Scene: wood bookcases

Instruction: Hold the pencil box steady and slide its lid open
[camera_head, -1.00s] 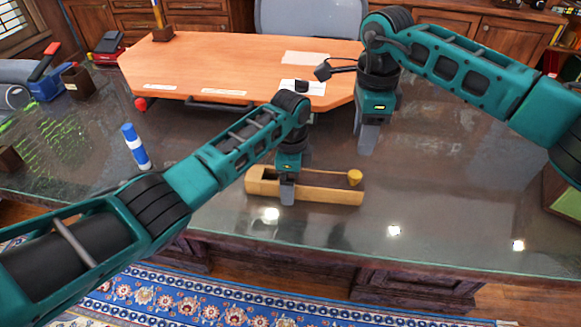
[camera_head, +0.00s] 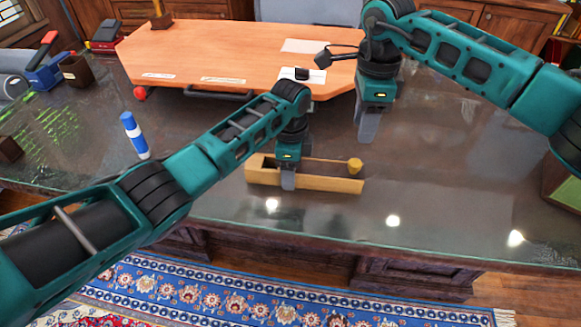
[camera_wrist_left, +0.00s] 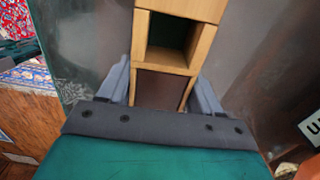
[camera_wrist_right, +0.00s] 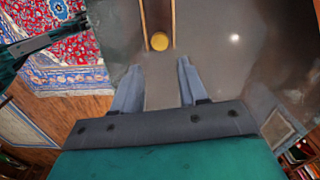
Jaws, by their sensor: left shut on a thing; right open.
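The long wooden pencil box (camera_head: 325,184) lies near the front edge of the dark glossy desk. A round yellow knob (camera_head: 355,165) is at its right end; the right wrist view shows the knob (camera_wrist_right: 159,41) between two thin wooden side walls. My left gripper (camera_head: 288,180) is shut across the box's width left of its middle. The left wrist view shows its fingers on either side of the box (camera_wrist_left: 202,48), with an open dark green compartment ahead. My right gripper (camera_head: 367,138) is open and empty, behind and above the knob, apart from the box. I cannot make out the lid's edges.
A blue and white cylinder (camera_head: 134,136) stands left of the box. An orange wooden board (camera_head: 230,65) covers the back of the desk.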

